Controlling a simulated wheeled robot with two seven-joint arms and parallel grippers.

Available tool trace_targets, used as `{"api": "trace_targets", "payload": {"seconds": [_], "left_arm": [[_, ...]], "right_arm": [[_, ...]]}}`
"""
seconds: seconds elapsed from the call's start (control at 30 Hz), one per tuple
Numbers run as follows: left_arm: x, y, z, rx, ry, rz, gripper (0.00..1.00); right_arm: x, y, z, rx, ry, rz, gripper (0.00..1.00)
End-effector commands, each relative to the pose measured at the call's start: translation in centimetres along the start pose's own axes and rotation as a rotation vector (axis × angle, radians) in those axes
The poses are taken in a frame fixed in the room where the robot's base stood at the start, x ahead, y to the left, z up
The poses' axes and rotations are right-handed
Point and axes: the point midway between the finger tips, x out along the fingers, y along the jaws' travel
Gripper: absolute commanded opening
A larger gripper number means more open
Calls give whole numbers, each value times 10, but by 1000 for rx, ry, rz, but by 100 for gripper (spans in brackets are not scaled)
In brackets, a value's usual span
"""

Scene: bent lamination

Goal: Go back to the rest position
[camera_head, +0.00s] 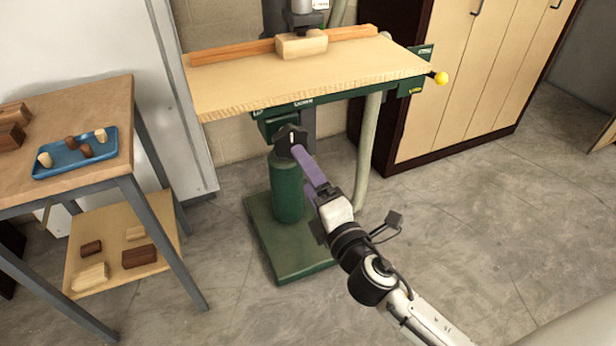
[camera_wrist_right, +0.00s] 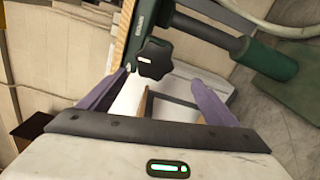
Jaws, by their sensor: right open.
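My right arm comes in from the lower right in the head view. My right gripper (camera_head: 303,165) has purple fingers and is in front of the green machine stand (camera_head: 288,195), just below its wooden table top (camera_head: 290,80). The fingertips appear close to a black knob (camera_head: 290,140) under the table; I cannot tell if they touch it. In the right wrist view the two purple fingers (camera_wrist_right: 163,95) are spread apart with nothing held between them. The black knob (camera_wrist_right: 154,59) shows beyond them there. My left gripper is not in view.
A wooden block (camera_head: 301,45) lies on the machine table by an orange-brown fence (camera_head: 230,52). A yellow knob (camera_head: 441,78) sticks out at right. A workbench with a blue tray (camera_head: 75,160) stands left. Cabinets (camera_head: 455,70) stand behind right. The floor at right is clear.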

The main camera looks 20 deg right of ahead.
Motion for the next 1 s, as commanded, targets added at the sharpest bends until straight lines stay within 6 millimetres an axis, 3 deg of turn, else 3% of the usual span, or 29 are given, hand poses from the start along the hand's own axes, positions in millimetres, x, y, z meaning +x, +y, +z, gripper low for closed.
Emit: {"api": "trace_targets", "payload": {"seconds": [0.27, 0.37, 0.43, 0.57, 0.7, 0.8, 0.9, 1.0], "left_arm": [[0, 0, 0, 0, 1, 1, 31], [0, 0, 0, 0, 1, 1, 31], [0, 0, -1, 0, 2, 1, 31], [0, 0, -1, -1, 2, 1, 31], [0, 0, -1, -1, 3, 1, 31], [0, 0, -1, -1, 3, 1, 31], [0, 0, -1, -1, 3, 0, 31], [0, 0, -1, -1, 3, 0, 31]], "right_arm": [[0, 0, 0, 3, 1, -1, 83], [-6, -15, -2, 67, 5, -39, 83], [-18, -40, -7, 187, 8, -107, 83], [-63, -109, -23, 559, -17, -311, 83], [-130, -179, -46, 1013, -119, -547, 83], [-176, -212, -62, 1290, -219, -681, 83], [-211, -231, -75, 1495, -312, -770, 83], [-232, -240, -82, 1615, -374, -819, 83]]}}
